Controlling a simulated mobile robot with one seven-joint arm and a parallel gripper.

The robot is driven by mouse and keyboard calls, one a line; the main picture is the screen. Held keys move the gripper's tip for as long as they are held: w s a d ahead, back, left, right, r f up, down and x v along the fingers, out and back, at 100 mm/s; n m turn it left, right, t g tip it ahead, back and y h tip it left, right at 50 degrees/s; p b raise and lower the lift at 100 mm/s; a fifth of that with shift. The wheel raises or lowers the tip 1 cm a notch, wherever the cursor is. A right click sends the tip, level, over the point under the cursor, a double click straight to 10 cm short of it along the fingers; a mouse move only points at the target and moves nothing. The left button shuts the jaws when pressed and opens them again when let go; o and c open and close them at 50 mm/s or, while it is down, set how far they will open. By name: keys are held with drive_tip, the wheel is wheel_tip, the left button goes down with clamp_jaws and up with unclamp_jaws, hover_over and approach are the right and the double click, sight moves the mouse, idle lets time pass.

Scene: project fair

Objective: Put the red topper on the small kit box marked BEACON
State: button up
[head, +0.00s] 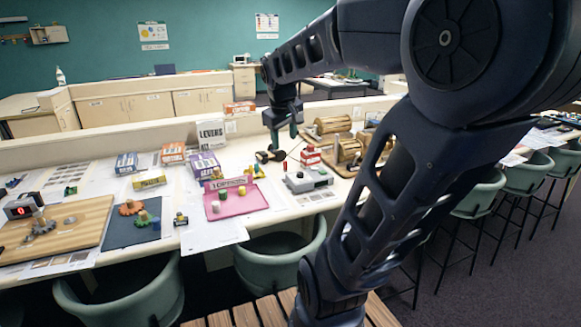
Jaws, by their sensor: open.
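A pink tray (240,206) lies on the long table with a sign reading roughly "TOPPERS" (228,183) at its back. Several small coloured pieces stand on it. One reddish piece (222,194) may be the red topper. Small kit boxes stand behind and left of the tray: blue (126,163), orange (172,153), purple (203,163) and yellow (149,182). Their print is too small to tell which is marked BEACON. My gripper (284,141) points down, open, above the table behind and right of the tray. I see nothing held in it.
A white LEVERS box (211,133) stands behind the purple box. A grey device (308,180) and a red-and-white stack (310,157) are right of the tray. Wooden spool models (333,126) stand farther right. Green chairs (280,255) line the table's front. My arm hides the right middle.

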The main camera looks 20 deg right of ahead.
drive_tip(key=s+a+f+m+t+y, duration=0.1)
drive_tip(key=s+a+f+m, duration=0.1)
drive_tip(key=s, duration=0.8)
wheel_tip(320, 180, down, 3)
drive_tip(key=shift+a+r+m+y, duration=0.15)
drive_tip(key=shift+m+y, duration=0.25)
drive_tip(key=shift+m, duration=0.4)
